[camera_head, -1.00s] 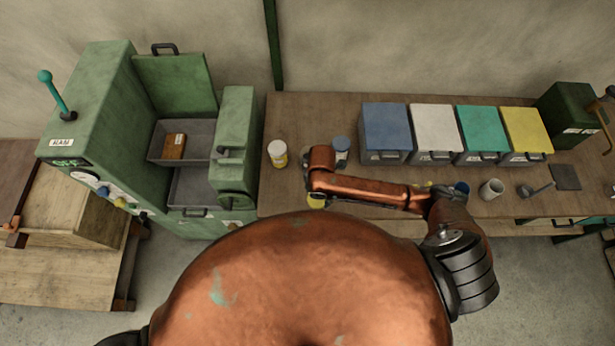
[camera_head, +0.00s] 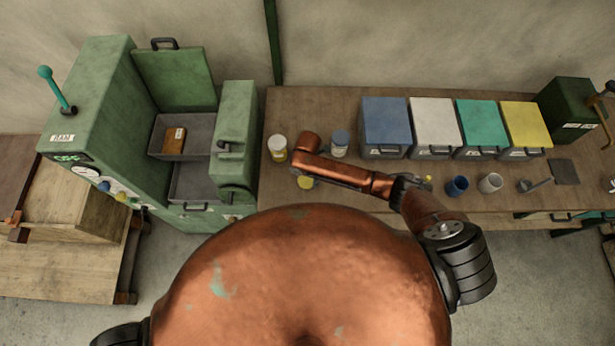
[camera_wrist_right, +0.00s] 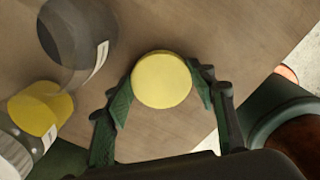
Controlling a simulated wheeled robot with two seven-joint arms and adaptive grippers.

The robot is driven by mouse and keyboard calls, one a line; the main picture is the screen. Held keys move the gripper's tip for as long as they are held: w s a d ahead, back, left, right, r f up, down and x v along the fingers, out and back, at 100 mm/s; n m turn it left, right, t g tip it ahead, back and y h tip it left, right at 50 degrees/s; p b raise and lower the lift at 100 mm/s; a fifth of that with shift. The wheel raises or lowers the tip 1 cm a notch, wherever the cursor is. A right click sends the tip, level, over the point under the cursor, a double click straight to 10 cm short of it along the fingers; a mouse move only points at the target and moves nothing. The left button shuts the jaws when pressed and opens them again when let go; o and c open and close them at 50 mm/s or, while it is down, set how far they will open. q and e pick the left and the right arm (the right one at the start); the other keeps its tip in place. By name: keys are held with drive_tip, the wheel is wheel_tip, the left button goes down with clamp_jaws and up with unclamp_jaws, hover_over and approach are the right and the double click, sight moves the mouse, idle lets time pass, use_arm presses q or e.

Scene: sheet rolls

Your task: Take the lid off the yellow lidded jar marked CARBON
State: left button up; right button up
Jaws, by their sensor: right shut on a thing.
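The yellow round lid (camera_wrist_right: 162,80) sits between the two green fingers of my right gripper (camera_wrist_right: 160,90) in the right wrist view. The fingers are shut against its sides. In the head view the yellow piece (camera_head: 305,183) shows below my right forearm, near the table's front edge. I cannot tell whether a jar body is under the lid, as the lid hides what lies beneath, and I cannot read a CARBON label. My left gripper is not in view.
A white-topped jar with yellow lower part (camera_head: 277,148) and a blue-topped jar (camera_head: 340,144) stand close behind. A blue mug (camera_head: 457,187) and pale mug (camera_head: 490,183) stand right. Coloured-lid bins (camera_head: 386,122) line the back. The green machine (camera_head: 236,140) adjoins the table's left.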

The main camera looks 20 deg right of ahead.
sight(307, 179)
drive_tip(key=shift+f, duration=0.2)
drive_tip(key=o, duration=1.3)
wheel_tip(307, 179, up, 12)
drive_tip(key=shift+r, duration=0.15)
